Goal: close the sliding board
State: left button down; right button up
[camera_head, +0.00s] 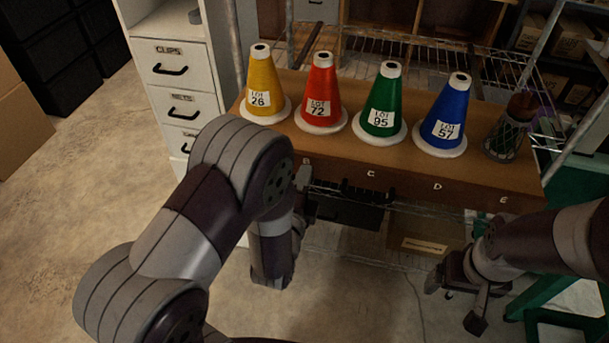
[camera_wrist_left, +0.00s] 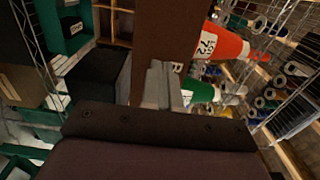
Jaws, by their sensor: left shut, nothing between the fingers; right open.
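The sliding board (camera_head: 400,165) is a brown wooden plank on a wire rack, its front edge lettered B, C, D and E. It carries a yellow cone (camera_head: 263,84), a red cone (camera_head: 320,94), a green cone (camera_head: 384,106), a blue cone (camera_head: 446,117) and a mesh cup (camera_head: 508,134). My left gripper (camera_head: 304,177) is mostly hidden by my arm, near the letter B. In the left wrist view its shut, empty fingers (camera_wrist_left: 162,84) are at the board's front face (camera_wrist_left: 160,35); contact is unclear. My right gripper (camera_head: 455,302) is open and empty, below the board's right part.
A white drawer cabinet (camera_head: 165,50) stands at the board's left. Wire rack uprights rise behind and right. A dark bin (camera_head: 345,208) and a cardboard box (camera_head: 418,245) are below the board. Green frames (camera_head: 545,295) stand at lower right.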

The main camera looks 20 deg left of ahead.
pick_arm(q)
jog(key=shift+w, duration=0.15)
jog(key=w+b, duration=0.2)
jog(key=w, duration=0.6)
jog(key=w+b, duration=0.2)
jog(key=w, duration=0.5)
jog(key=w+b, duration=0.3)
jog(key=w, duration=0.5)
jog(key=shift+w+r, duration=0.3)
jog(key=shift+r, duration=0.1)
